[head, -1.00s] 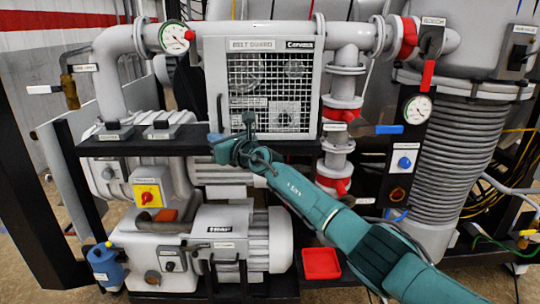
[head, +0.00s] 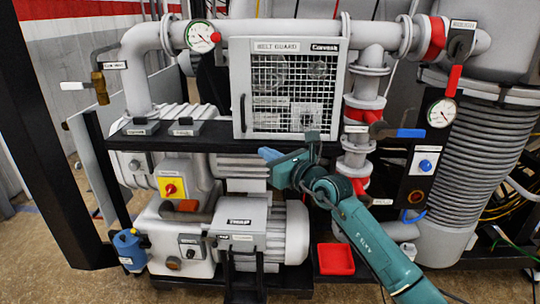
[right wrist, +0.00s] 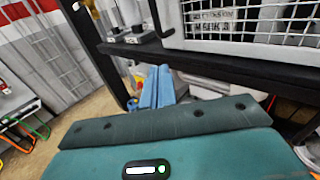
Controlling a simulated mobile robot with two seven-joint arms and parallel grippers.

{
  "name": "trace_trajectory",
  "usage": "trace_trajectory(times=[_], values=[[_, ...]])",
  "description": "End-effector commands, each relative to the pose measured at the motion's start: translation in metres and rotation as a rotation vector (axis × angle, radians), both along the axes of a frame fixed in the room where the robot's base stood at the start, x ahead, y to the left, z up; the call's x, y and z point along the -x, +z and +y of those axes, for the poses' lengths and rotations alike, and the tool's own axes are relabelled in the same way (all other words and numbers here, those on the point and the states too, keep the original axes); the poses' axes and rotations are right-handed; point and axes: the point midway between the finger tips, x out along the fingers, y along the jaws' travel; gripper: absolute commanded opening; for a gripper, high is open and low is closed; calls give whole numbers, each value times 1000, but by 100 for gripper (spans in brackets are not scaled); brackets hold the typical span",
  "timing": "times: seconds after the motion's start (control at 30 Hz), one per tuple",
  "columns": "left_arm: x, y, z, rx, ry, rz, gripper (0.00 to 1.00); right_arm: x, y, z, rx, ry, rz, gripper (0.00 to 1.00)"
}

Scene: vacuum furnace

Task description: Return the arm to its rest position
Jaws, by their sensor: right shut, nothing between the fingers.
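My right arm comes in from the lower right in the head view. Its gripper (head: 268,154) is in front of the pump stand, just below the belt guard cage, pointing left and away. The blue fingers (right wrist: 155,88) also show in the right wrist view, close together with nothing between them. The gripper appears apart from the machine; its exact gap to the black shelf is hard to judge. My left gripper is in neither view.
The belt guard (head: 290,45) stands on the black shelf (head: 205,140). A grey pump motor (head: 285,235) sits below it. A red tray (head: 336,259) lies low beside the motor.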

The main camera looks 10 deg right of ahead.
Motion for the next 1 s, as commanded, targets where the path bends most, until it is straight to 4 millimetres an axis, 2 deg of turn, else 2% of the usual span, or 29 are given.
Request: trace_trajectory(times=[0.13,0.23,0.37,0.53,0.67,0.77,0.9,1.0], values=[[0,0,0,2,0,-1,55,12,-11,2,-68,20,33,0],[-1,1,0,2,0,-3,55,32,-33,10,-250,60,115,0],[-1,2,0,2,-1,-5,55,70,-70,13,-642,93,287,0],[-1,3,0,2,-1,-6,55,120,-124,-8,-1214,22,534,0],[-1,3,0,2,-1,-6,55,160,-176,-32,-1639,-124,720,0],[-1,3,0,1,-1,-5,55,199,-223,-49,-1955,-287,857,0],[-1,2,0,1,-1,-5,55,265,-286,-64,-2355,-573,1021,0],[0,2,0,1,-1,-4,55,312,-318,-65,-2574,-774,1108,0]])
